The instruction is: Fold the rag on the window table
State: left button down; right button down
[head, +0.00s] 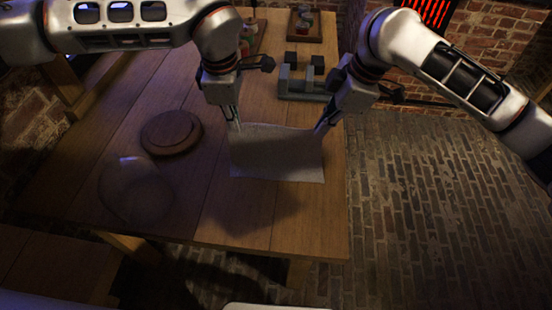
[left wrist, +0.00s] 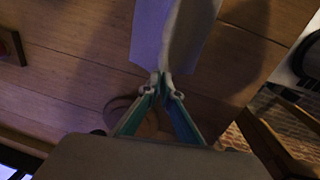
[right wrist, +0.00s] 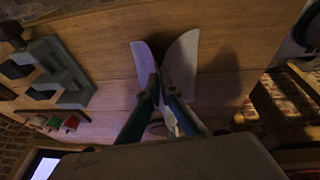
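The pale grey rag (head: 277,160) is spread between my two grippers over the right part of the wooden table (head: 225,215). My left gripper (head: 238,126) is shut on its far left corner. My right gripper (head: 321,130) is shut on its far right corner. In the left wrist view the rag (left wrist: 180,35) rises from the closed fingertips as a bent sheet. In the right wrist view the rag (right wrist: 181,62) shows as two flaps at the fingertips. It seems to be off the table, with a dark shadow beneath; whether its near edge touches is unclear.
A round wooden board (head: 171,133) and a clear glass dome (head: 135,190) stand to the left. A grey rack (head: 302,88) is behind the right gripper. A tray (head: 306,34) with small coloured items is at the far end. The near table area is clear.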

jog(key=shift+r, duration=0.1)
